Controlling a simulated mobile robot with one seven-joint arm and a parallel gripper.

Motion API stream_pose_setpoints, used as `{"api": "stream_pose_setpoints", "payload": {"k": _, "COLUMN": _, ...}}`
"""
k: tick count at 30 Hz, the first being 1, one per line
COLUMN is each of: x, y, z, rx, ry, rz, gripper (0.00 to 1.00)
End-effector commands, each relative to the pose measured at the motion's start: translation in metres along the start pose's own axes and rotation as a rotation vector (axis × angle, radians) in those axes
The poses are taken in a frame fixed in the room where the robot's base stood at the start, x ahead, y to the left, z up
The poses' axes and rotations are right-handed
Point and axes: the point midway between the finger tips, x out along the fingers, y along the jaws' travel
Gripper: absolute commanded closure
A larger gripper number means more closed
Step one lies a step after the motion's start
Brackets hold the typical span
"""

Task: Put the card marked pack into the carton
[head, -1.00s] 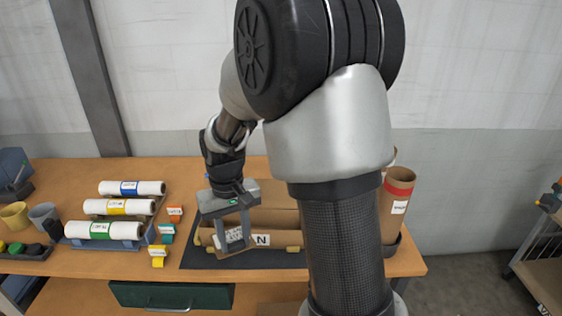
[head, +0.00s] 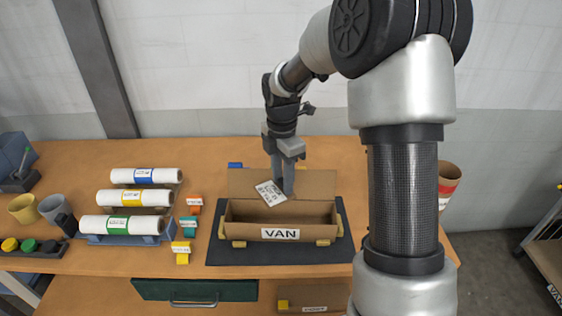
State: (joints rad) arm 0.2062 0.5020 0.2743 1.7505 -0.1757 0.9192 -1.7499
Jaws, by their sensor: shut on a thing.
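A white card (head: 269,192) with printed lines is held tilted at the tips of my gripper (head: 282,187). Its lettering is too small to read. The card shows in front of the raised back flap of the open brown carton (head: 281,234), which carries a VAN label. My gripper is above the back part of the carton, shut on the card. I cannot tell whether the card's lower edge is inside the carton.
The carton sits on a dark mat (head: 225,252) between yellow blocks. White rolls (head: 135,198) and small coloured tagged blocks (head: 189,226) stand to the left. A brown tube (head: 449,180) stands at the right, partly behind my arm.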

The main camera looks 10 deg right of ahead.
Motion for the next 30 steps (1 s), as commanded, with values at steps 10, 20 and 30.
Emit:
{"api": "stream_pose_setpoints", "payload": {"k": 10, "x": -0.011, "y": 0.027, "z": 0.012, "rx": -0.795, "ry": 0.002, "rz": 0.008, "gripper": 0.87}}
{"api": "stream_pose_setpoints", "payload": {"k": 20, "x": -0.009, "y": 0.035, "z": 0.015, "rx": -1.053, "ry": 0.001, "rz": 0.011, "gripper": 0.87}}
{"api": "stream_pose_setpoints", "payload": {"k": 30, "x": 0.029, "y": 0.034, "z": 0.015, "rx": -1.053, "ry": 0.003, "rz": 0.009, "gripper": 0.87}}
